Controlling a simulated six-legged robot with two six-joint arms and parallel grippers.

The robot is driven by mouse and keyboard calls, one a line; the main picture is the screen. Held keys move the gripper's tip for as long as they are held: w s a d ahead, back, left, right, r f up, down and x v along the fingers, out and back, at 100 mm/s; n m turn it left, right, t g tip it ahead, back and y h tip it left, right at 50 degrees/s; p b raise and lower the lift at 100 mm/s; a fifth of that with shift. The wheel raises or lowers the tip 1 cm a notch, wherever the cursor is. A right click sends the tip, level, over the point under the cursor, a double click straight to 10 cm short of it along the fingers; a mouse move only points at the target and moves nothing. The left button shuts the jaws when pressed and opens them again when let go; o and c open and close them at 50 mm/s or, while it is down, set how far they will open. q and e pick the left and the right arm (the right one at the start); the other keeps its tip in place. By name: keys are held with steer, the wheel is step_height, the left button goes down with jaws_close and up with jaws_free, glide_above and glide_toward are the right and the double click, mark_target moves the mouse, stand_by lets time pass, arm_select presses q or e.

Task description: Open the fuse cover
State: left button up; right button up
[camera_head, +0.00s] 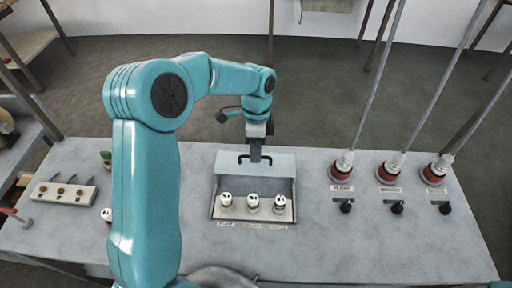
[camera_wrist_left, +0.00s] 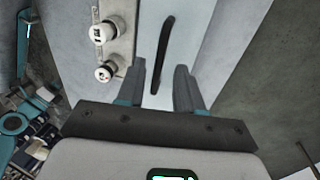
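The fuse cover (camera_head: 280,163) is a pale grey-blue panel with a black bar handle (camera_head: 242,157) at the back of a recessed box. It stands raised, and white fuses (camera_head: 253,203) show uncovered in front of it. My left gripper (camera_head: 256,155) is at the handle from above. In the left wrist view the fingers (camera_wrist_left: 163,88) are apart, with the near end of the handle (camera_wrist_left: 165,50) between them; I cannot tell if they touch it. The cover (camera_wrist_left: 190,15) and two fuses (camera_wrist_left: 104,32) also show there. My right gripper is not in view.
Several red-and-white insulators (camera_head: 342,170) with rods and black knobs (camera_head: 346,207) stand on the right of the grey table. A pale block (camera_head: 65,194) with brass-coloured parts lies at the left. The front right of the tabletop (camera_head: 370,250) is clear.

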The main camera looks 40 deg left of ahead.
arm_select(q)
steer(key=shift+a+r, duration=0.15)
steer(key=shift+r, duration=0.25)
step_height(320, 180, up, 15)
steer(key=w+a, duration=0.1)
steer(key=w, duration=0.1)
steer(key=shift+w+a+r, duration=0.15)
steer(key=shift+w+a, duration=0.05)
steer(key=shift+w, duration=0.1)
steer(key=shift+w, duration=0.1)
